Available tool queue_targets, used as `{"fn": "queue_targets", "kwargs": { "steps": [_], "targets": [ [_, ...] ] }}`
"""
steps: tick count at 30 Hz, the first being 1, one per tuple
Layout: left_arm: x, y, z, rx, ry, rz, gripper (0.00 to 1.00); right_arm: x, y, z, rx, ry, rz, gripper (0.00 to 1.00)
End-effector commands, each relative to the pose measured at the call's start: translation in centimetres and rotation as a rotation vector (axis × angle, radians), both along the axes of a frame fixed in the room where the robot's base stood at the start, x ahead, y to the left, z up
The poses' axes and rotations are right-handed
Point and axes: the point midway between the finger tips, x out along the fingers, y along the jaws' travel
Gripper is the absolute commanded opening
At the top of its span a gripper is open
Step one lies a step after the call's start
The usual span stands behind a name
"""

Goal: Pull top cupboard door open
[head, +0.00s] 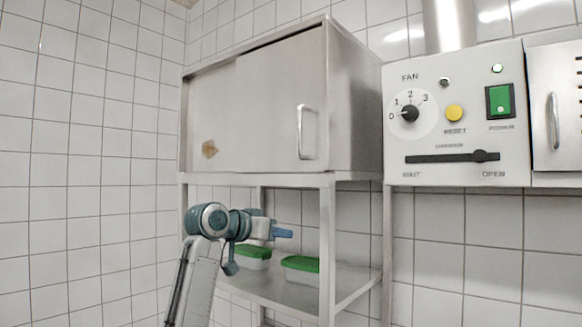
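The top cupboard (352,100) is a steel box on a metal frame. Its front door (262,105) looks shut and has a vertical bar handle (301,132) near its right edge. A second panel (205,115) shows to the left, with a brown hexagonal mark. My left gripper (284,233) is below the cupboard, in front of the shelf frame, pointing right. It is below and a little left of the handle, apart from it. Its fingers are small and seen from the side, so I cannot tell their opening. My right gripper is out of view.
A lower shelf (350,277) holds two green-lidded tubs (301,264) (252,252), partly behind my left arm. The frame's front post (327,245) stands right of my gripper. A control panel (456,145) hangs to the right. The space before the cupboard door is clear.

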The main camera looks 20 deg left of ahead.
Motion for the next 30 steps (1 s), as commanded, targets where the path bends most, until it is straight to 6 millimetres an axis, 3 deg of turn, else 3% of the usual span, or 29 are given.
{"fn": "queue_targets", "kwargs": {
  "steps": [1,3,6,10,13,17,23,30],
  "targets": [
    [-0.9,0.2,4.6,-0.008,-0.050,-0.015,0.30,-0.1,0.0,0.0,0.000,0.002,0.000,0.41],
    [-2.2,0.3,9.5,-0.017,-0.101,-0.040,0.30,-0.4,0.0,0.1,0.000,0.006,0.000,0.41],
    [-4.4,0.5,15.5,-0.027,-0.166,-0.072,0.30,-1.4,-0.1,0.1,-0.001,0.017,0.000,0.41],
    [-6.8,0.7,20.7,-0.035,-0.223,-0.101,0.30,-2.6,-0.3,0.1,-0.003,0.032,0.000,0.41],
    [-7.9,0.8,22.6,-0.039,-0.245,-0.113,0.30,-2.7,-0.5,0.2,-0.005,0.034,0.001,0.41],
    [-7.9,0.5,23.5,-0.041,-0.252,-0.120,0.30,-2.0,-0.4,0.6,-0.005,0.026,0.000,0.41],
    [-5.2,-1.2,23.8,-0.041,-0.249,-0.122,0.30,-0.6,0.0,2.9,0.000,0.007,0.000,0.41],
    [-1.4,-3.5,23.8,-0.040,-0.250,-0.119,0.30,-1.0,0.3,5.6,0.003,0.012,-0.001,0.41]
  ]
}}
